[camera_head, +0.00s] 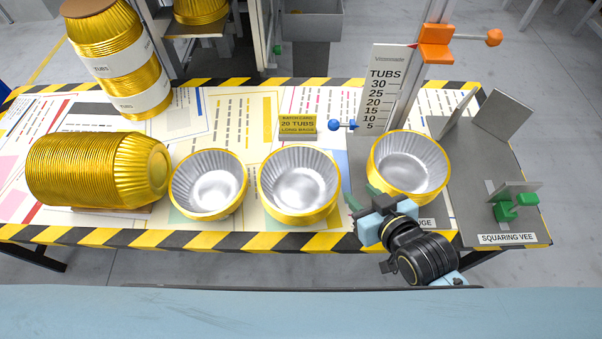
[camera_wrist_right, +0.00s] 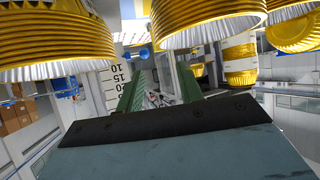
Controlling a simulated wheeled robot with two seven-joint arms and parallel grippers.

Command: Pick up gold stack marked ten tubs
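No label reading ten tubs is legible. A gold stack of tubs with white bands (camera_head: 125,60) stands tilted at the back left; its bands show "TUBS", the number unreadable. A long gold stack (camera_head: 95,170) lies on its side at the left. Gold tubs with silver insides stand open side up: one at left-centre (camera_head: 208,185), one at centre (camera_head: 300,185), one by the gauge (camera_head: 408,165). My right gripper (camera_wrist_right: 159,80) has its green fingers apart with nothing between them, close to the front of the gauge tub. My left gripper is out of view.
A gauge board (camera_head: 386,90) with tub counts stands behind the gauge tub, near an orange clamp (camera_head: 436,42). A yellow sign (camera_head: 297,125) reads 20 TUBS. The squaring vee (camera_head: 507,238) is at the right. Striped tape (camera_head: 200,240) marks the table's front edge.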

